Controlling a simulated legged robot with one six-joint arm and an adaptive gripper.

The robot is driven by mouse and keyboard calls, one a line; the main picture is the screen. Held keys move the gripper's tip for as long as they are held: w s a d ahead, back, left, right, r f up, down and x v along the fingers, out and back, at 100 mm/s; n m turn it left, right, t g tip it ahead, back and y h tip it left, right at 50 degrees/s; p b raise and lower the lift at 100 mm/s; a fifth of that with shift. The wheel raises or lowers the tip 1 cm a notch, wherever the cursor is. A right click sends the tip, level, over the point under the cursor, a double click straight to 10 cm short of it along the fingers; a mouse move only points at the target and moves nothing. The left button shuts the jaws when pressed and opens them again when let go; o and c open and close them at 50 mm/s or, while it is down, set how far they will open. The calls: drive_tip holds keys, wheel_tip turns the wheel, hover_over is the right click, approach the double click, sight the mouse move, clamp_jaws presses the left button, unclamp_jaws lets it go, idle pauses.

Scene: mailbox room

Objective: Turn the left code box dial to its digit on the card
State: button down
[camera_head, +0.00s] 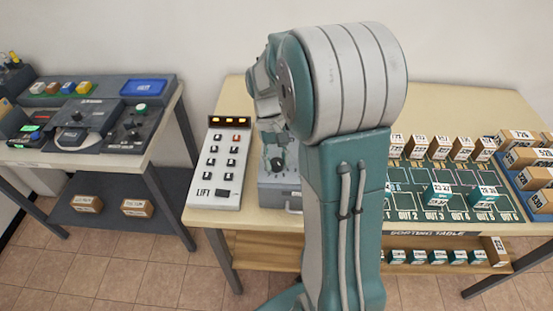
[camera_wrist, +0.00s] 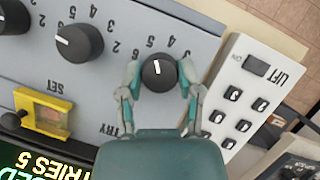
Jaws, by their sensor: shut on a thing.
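The left dial (camera_wrist: 159,73) is a round black knob on the grey code box, nearest the LIFT panel in the wrist view. My gripper (camera_wrist: 159,76) is shut on it, one finger on each side. In the head view a black dial (camera_head: 277,164) shows on the code box (camera_head: 275,184), beside my arm, which hides much of the box and my gripper. I cannot make out the code card.
Another dial (camera_wrist: 79,42) lies left of the gripped one, and a third (camera_wrist: 13,17) is at the corner. A yellow-framed window (camera_wrist: 43,112) and a "TRIES 5" display (camera_wrist: 50,165) are nearby. The LIFT panel (camera_head: 219,163) stands close beside the box.

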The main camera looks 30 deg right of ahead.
drive_tip(key=shift+w+n, duration=0.1)
drive_tip(key=shift+n, duration=0.5)
drive_tip(key=shift+c, duration=1.3)
unclamp_jaws()
drive_tip(key=v, duration=1.2)
drive_tip(key=shift+a, duration=0.3)
